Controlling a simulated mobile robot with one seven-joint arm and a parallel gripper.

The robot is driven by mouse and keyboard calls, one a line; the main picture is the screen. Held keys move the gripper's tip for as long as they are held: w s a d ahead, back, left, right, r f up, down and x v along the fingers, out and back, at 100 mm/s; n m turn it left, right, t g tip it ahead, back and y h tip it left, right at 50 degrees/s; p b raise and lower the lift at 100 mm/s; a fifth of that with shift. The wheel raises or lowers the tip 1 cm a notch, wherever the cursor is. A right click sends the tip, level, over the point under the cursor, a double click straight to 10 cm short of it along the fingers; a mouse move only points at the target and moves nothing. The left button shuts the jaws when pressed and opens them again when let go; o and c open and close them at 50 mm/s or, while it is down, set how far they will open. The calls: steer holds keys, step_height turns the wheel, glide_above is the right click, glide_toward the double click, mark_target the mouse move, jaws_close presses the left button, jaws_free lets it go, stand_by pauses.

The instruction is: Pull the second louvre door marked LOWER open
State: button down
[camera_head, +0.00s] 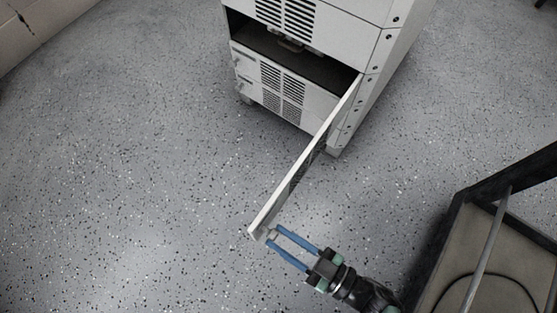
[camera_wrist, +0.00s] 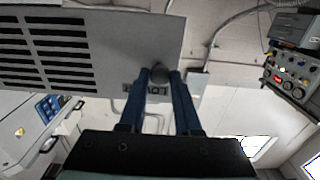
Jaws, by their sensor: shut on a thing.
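The louvre door (camera_head: 303,165) stands swung far out from the white cabinet (camera_head: 371,75), joined at the opening's right edge. In the wrist view its grey louvred panel (camera_wrist: 110,45) fills the upper left. A small round knob (camera_wrist: 160,73) sits near its free edge, with a label (camera_wrist: 150,89) partly hidden by my fingers and not readable. My gripper (camera_head: 270,238), with two blue fingers, is shut on the knob at the door's free end; its fingertips (camera_wrist: 161,76) flank the knob in the wrist view.
The opened compartment (camera_head: 275,45) is dark inside. A shut louvred panel (camera_head: 285,92) lies below it, another louvred panel (camera_head: 285,14) above. A black-framed structure (camera_head: 450,225) stands at the right. The speckled floor (camera_head: 130,170) left of the door is clear.

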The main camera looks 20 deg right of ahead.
steer(key=shift+s+d, duration=0.1)
steer(key=shift+s, duration=0.05)
steer(key=c, duration=0.6)
jaws_free()
